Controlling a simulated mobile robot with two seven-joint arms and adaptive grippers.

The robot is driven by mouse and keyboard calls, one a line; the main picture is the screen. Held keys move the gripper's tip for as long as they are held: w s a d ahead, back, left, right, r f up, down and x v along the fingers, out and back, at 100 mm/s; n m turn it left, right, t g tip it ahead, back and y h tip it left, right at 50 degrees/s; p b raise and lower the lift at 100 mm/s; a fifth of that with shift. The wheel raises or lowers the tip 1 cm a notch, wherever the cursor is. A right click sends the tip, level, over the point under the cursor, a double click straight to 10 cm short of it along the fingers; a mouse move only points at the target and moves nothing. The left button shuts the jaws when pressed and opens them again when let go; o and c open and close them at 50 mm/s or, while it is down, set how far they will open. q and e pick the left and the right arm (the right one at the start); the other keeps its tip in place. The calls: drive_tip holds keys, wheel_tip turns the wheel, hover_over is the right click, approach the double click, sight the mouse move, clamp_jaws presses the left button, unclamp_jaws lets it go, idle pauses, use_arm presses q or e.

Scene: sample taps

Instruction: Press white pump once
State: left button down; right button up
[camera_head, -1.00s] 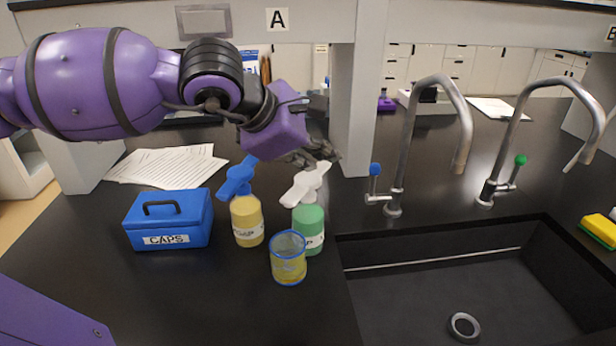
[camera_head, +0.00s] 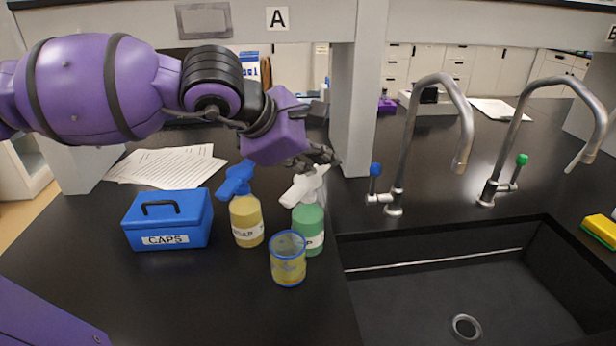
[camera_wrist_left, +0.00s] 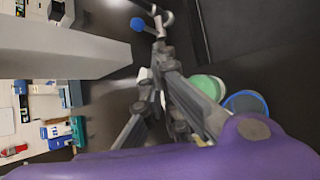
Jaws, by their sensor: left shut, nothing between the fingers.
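The white pump (camera_head: 304,185) tops a green soap bottle (camera_head: 308,225) standing upright left of the sink. My left gripper (camera_head: 324,158) is shut and empty. It is over the rear end of the white pump head, and I cannot tell whether it touches. In the left wrist view, the gripper's fingers (camera_wrist_left: 160,85) cover most of the pump, and the round green bottle (camera_wrist_left: 212,84) shows beside them. My right gripper is in neither view.
A yellow soap bottle (camera_head: 246,222) with a blue pump (camera_head: 236,180) stands left of the green one. A blue-rimmed cup (camera_head: 288,268) is in front. A blue CAPS box (camera_head: 168,220), a post (camera_head: 358,100), two taps (camera_head: 398,150) and a sink (camera_head: 455,285) surround them.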

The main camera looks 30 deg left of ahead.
sight(317, 180)
use_arm(q)
drive_tip(key=shift+f+b, duration=0.35)
drive_tip(key=shift+f, duration=0.65)
idle(0.6)
drive_tip(key=shift+r, duration=0.15)
idle(0.4)
drive_tip(key=shift+r+p, duration=0.3)
drive_tip(key=shift+r, duration=1.1)
drive_tip(key=shift+r, duration=2.5)
